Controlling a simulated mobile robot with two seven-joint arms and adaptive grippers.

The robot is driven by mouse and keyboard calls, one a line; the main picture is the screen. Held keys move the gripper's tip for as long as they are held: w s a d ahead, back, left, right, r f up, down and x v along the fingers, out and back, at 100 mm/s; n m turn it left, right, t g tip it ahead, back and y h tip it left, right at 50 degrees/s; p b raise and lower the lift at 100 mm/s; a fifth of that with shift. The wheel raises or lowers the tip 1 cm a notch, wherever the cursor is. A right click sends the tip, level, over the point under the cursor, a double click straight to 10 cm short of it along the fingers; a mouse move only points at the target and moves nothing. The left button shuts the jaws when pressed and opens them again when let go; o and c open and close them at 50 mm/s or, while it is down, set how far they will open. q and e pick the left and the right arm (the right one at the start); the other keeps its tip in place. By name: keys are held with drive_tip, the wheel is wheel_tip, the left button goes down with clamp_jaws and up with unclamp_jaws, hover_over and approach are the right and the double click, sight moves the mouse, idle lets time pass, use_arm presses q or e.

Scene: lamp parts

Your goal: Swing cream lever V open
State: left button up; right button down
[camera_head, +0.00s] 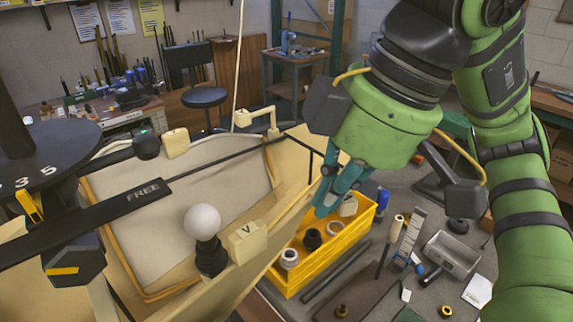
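A cream block marked V (247,241) sits on the near right edge of the cream-framed panel (215,165). Beside it, a white ball knob (202,221) stands upright on a dark ribbed stem. Another cream lever-like piece (258,118) with a bent arm is at the panel's far corner; I see no letter on it. My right gripper (325,205) points down, to the right of the V block and apart from it, over the yellow bin's far end. Its teal fingers overlap in this view, so their opening is unclear. My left gripper is not in view.
A yellow bin (316,268) with rings and small parts stands right of the panel. A black bar marked FREE (145,192) crosses the panel from a numbered disc (45,150). Tools and a metal tray (451,255) lie on the grey bench at right.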

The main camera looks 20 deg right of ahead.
drive_tip(key=shift+s+d, duration=0.4)
drive_tip(key=shift+d, duration=0.3)
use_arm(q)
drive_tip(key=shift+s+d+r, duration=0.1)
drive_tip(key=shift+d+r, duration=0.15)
use_arm(e)
drive_tip(key=shift+w+a, duration=0.1)
drive_tip(key=shift+w, duration=0.85)
use_arm(q)
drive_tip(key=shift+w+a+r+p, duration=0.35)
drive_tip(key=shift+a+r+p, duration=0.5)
drive_tip(key=shift+p, duration=0.25)
use_arm(e)
wheel_tip(320, 180, up, 9)
drive_tip(key=shift+s+a+r, duration=0.15)
drive_tip(key=shift+a+r, duration=0.05)
drive_tip(key=shift+a, duration=0.05)
